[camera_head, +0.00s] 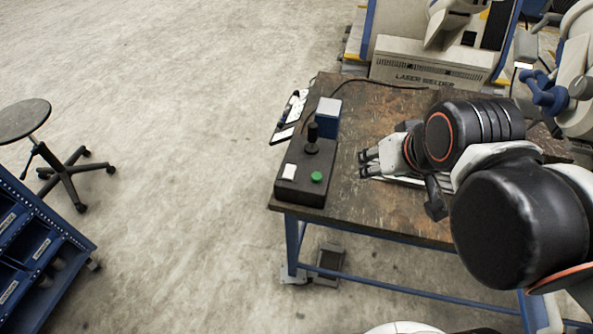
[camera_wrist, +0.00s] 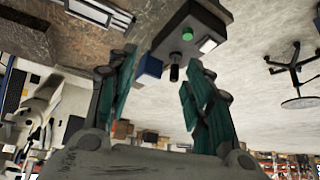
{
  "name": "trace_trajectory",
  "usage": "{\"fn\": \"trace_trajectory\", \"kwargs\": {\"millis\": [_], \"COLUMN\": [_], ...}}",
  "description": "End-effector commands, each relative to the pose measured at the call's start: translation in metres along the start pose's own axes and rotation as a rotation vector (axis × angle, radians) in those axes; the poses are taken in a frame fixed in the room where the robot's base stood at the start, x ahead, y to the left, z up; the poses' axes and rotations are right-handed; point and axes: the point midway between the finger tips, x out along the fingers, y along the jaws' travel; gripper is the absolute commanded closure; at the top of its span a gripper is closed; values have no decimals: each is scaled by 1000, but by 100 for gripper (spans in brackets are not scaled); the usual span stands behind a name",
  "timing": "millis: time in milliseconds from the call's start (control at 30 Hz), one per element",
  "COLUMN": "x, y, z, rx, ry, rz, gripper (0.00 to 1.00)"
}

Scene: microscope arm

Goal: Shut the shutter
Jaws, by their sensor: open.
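A dark control box (camera_head: 299,195) sits at the left front edge of the worktable, with a black joystick (camera_head: 311,140), a green button (camera_head: 316,177) and a white rocker or switch (camera_head: 289,172) on it. A blue block (camera_head: 327,124) with a pale top stands at its back end. I cannot tell which part is the shutter. My gripper (camera_head: 363,164) is open and empty, right of the box and apart from it, pointing left. In the wrist view, the joystick (camera_wrist: 174,73), blue block (camera_wrist: 149,67) and green button (camera_wrist: 187,34) show beyond the parted fingers.
The worktable (camera_head: 365,110) is worn brown with a cable along its back. A phone-like device (camera_head: 284,134) lies at its left edge. A machine marked laser welder (camera_head: 420,70) stands behind. A stool (camera_head: 24,119) and blue bin rack (camera_head: 40,265) stand left on clear floor.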

Motion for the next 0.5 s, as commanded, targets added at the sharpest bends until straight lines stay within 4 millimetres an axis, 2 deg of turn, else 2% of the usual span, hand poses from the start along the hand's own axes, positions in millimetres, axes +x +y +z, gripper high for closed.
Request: {"fn": "trace_trajectory", "kwargs": {"millis": [367, 500], "x": [9, 17], "y": [-12, -20], "z": [-26, -42], "rx": [45, 73], "ry": [-84, -135], "rz": [-11, -14], "gripper": [53, 53]}}
